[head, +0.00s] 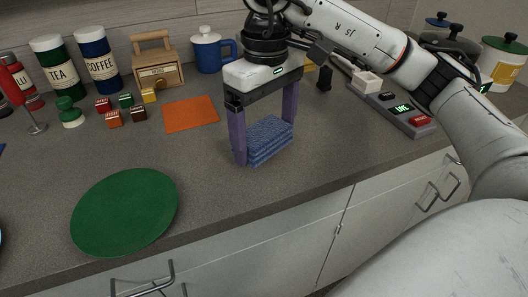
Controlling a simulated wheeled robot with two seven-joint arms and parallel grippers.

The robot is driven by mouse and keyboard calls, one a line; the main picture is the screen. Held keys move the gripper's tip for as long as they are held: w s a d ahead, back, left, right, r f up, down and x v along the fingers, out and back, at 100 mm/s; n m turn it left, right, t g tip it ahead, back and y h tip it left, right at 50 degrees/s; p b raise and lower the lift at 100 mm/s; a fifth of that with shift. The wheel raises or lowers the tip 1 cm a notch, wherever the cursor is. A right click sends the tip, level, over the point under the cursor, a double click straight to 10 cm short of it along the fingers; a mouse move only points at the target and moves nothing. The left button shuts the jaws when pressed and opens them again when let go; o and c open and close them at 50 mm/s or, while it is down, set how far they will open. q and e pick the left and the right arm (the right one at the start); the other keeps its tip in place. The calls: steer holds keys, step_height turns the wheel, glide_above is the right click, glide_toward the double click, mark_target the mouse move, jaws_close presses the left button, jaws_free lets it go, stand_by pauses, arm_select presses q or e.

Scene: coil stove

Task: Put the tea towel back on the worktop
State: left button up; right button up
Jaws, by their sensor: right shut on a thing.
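The tea towel (267,143) is a folded, blue, ribbed bundle. My right gripper (264,141) comes down from above with its two purple fingers on either side of the towel and is shut on it. The towel is at or just above the grey worktop (215,205), near the middle of the picture. I cannot tell whether its underside touches the surface. My left gripper is not in view.
A round green mat (125,212) lies at the front left and an orange square (190,114) behind. Canisters, small blocks, a wooden box (157,66) and a blue mug (208,50) line the back. A button panel (398,112) is at right. Worktop around the towel is clear.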

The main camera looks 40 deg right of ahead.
step_height(320, 180, down, 4)
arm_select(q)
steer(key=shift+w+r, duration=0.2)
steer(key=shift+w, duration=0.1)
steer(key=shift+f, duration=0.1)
arm_select(e)
steer(key=shift+f+b, duration=0.2)
steer(key=shift+b, duration=0.15)
steer(key=o, duration=1)
steer(key=shift+r, duration=0.1)
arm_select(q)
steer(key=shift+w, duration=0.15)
